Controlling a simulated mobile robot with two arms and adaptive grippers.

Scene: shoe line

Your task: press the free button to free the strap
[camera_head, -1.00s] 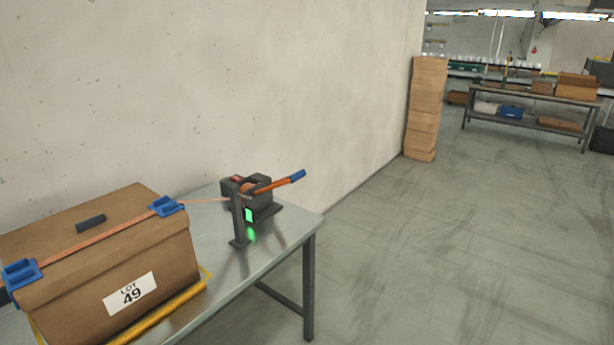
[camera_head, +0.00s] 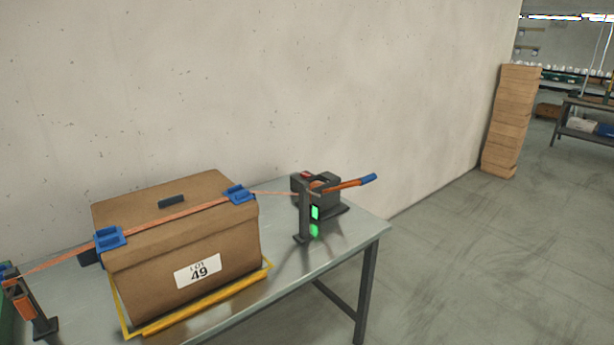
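The strap (camera_head: 175,216) is orange and runs over the lid of a brown box marked LOT 49 (camera_head: 155,263), through two blue corner pieces (camera_head: 109,238). Its right end reaches a dark tensioner (camera_head: 318,196) at the table's right end. The tensioner has an orange lever with a blue tip (camera_head: 368,180), a red part (camera_head: 307,175) on top and a lit green panel (camera_head: 315,213) on the front post. No lettering shows which part is the free button. Neither of my grippers is in view.
The box stands inside a yellow frame (camera_head: 205,302) on a grey metal table (camera_head: 340,243) against a wall. Another orange-and-dark post (camera_head: 30,307) holds the strap at far left. Open floor lies right, with stacked cartons (camera_head: 512,120) by the wall.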

